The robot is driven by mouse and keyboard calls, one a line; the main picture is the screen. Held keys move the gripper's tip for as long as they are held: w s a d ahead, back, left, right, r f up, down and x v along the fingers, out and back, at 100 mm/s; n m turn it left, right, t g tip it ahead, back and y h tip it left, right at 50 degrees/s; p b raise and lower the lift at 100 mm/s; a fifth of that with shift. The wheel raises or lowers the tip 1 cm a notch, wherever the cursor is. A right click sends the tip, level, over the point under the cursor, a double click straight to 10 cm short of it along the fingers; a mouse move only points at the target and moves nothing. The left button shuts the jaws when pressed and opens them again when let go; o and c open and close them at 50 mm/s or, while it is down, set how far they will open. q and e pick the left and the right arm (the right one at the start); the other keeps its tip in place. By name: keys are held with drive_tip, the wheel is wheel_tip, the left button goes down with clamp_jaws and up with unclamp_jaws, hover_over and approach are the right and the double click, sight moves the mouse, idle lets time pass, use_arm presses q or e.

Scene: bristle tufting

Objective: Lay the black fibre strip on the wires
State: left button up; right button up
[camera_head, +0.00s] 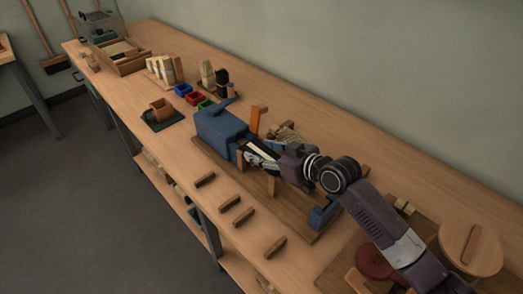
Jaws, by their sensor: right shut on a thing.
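My right gripper (262,158) reaches in from the lower right, over the wooden base of a blue fixture. It is shut on a dark piece, which looks like the black fibre strip (243,149), close to the blue block (218,128). The fingers and wrist hide much of the strip. The wires are too thin to make out here; the space between the blue block and the smaller blue end piece (322,214) is partly covered by my right arm. My left gripper is not in view.
An upright orange piece (257,117) stands behind the gripper. Several small wooden blocks (243,217) lie along the front edge. Red, blue and green bins (193,98), pale fibre bundles (164,69) and a black bundle (222,82) stand farther back. A round wooden disc (484,248) lies at right.

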drive_tip(key=shift+f, duration=0.3)
drive_tip(key=o, duration=1.2)
drive_tip(key=shift+s, duration=0.1)
drive_tip(key=shift+o, duration=0.2)
drive_tip(key=shift+f, duration=0.1)
